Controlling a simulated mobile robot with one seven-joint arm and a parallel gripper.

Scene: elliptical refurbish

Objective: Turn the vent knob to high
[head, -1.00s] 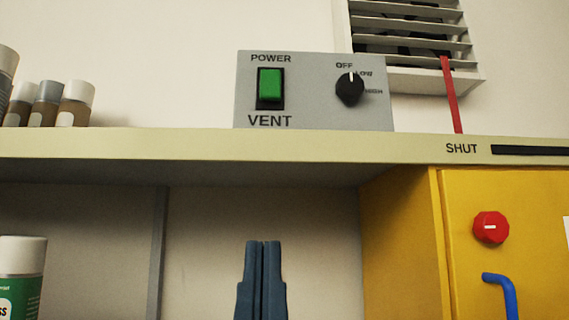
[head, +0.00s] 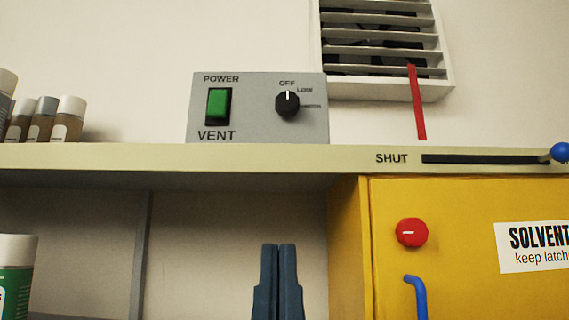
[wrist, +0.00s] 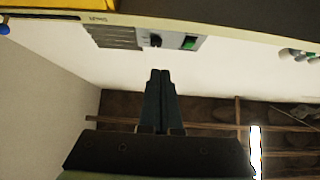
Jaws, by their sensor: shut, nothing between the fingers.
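The vent knob (head: 287,104) is a black round dial on the right part of the grey vent box (head: 255,125). Its white pointer line stands upright, at OFF; LOW and HIGH are marked to its right. A green power switch (head: 218,106) is left of the knob. My gripper (head: 279,248) is shut and empty, fingers pointing up, below the shelf and apart from the knob. The wrist view shows the gripper (wrist: 160,72) with the knob (wrist: 155,41) and vent box upside down beyond its tips.
The shelf edge (head: 160,156) runs between my gripper and the vent box. A slider slot (head: 485,159) marked SHUT is at right. The yellow solvent cabinet (head: 465,205) has a red knob (head: 412,233) and blue handle (head: 419,295). Bottles (head: 66,120) stand at left.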

